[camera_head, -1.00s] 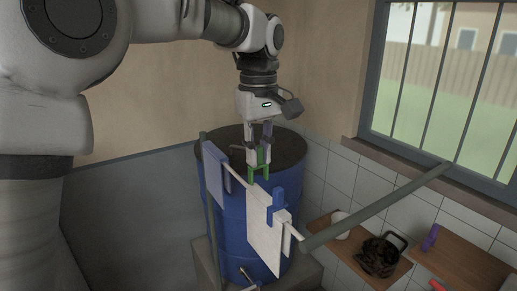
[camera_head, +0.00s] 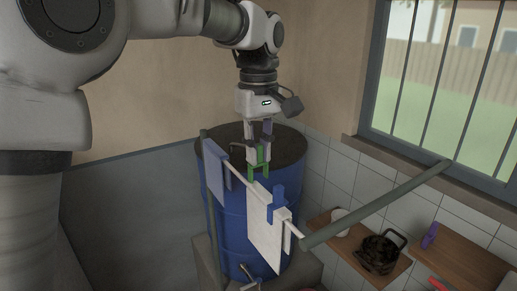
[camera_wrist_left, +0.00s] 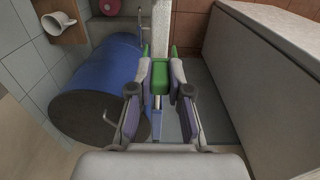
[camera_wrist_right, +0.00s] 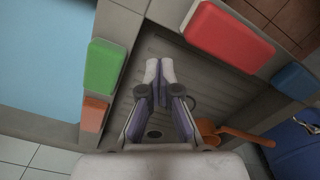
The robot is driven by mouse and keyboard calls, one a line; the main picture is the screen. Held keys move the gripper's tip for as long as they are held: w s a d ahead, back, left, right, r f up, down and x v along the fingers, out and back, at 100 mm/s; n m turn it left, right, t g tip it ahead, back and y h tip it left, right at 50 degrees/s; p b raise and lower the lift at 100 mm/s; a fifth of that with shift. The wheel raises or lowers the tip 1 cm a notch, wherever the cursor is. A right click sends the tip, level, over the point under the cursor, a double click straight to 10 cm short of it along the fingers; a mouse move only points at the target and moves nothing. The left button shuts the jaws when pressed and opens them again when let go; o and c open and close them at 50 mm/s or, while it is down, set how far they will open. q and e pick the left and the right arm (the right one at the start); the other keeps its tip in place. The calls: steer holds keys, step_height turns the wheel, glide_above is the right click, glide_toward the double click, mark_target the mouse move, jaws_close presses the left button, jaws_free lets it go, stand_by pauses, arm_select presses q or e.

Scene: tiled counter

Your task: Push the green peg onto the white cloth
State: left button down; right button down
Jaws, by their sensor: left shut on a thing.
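The green peg (camera_head: 253,174) is held in my left gripper (camera_head: 258,156), above the line between the two hanging cloths. In the left wrist view the green peg (camera_wrist_left: 160,76) sits between the closed fingers. A blue peg (camera_head: 278,203) sits on the top of the white cloth. I cannot tell whether the green peg touches the line. My right gripper (camera_wrist_right: 160,72) shows only in the right wrist view, with its fingertips together and nothing between them.
A pale blue-grey cloth (camera_head: 215,178) hangs on the line's left end, close to my left gripper. A blue barrel (camera_head: 235,225) stands behind the line. A green-grey pole (camera_head: 375,207) runs from the line's right end to the window. Shelves at right hold a dark pot (camera_head: 380,257).

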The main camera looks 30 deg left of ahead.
mark_target(259, 162)
arm_select(q)
steer(key=shift+f+b, duration=0.6)
steer(key=shift+f, duration=1.25)
stand_by(0.9)
steer(key=shift+p, duration=0.4)
stand_by(0.4)
steer(key=shift+f, duration=0.65)
stand_by(0.5)
stand_by(0.5)
stand_by(0.4)
steer(key=c, duration=1)
jaws_free()
